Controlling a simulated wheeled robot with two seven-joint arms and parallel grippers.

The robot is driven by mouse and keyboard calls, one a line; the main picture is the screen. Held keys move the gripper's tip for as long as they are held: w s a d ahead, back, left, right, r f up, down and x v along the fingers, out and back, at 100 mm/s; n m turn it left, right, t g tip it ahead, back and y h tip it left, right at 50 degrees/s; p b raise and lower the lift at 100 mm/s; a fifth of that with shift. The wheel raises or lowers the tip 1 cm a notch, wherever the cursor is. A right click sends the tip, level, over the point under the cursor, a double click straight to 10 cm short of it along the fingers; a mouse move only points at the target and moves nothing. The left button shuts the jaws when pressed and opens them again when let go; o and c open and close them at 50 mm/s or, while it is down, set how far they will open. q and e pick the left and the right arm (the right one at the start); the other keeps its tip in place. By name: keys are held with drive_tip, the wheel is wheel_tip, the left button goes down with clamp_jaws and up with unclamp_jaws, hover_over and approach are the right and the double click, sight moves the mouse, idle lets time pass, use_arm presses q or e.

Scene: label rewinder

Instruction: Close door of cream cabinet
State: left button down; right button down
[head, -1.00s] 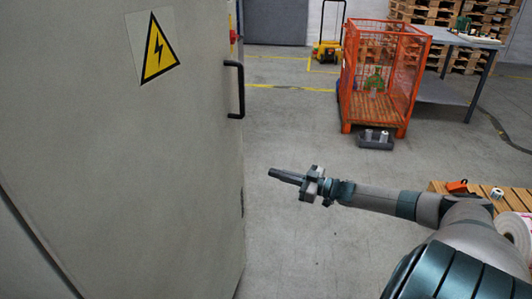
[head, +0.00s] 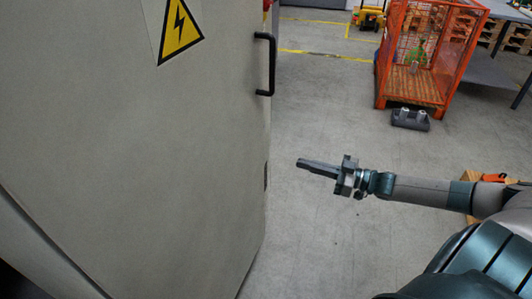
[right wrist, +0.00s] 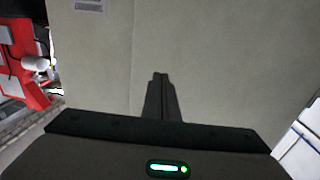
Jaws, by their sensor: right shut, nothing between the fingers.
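The cream cabinet door (head: 150,150) fills the left half of the head view, with a yellow warning triangle (head: 181,28) and a black bar handle (head: 266,64) near its right edge. The door stands at an angle, its hinge side out of clear view. My right gripper (head: 300,162) is shut and empty, pointing left, to the right of the door edge and below the handle. In the right wrist view the shut fingers (right wrist: 159,78) point at a flat cream panel (right wrist: 220,60); I cannot tell whether they touch it. My left gripper is not in view.
The grey floor (head: 330,240) between door and arm is clear.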

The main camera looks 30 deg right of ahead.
drive_tip(key=w, duration=0.1)
approach(255, 150)
drive_tip(key=x, duration=0.4)
drive_tip(key=shift+w+a, duration=0.15)
drive_tip(key=shift+w, duration=0.05)
drive_tip(key=shift+w+a, duration=0.4)
drive_tip(key=shift+w, duration=0.15)
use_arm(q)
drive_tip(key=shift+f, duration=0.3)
use_arm(e)
drive_tip(key=shift+w+a+f, duration=0.1)
drive_tip(key=shift+w+a, duration=0.05)
drive_tip(key=shift+w, duration=0.1)
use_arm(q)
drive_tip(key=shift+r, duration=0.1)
use_arm(e)
drive_tip(key=shift+w, duration=0.1)
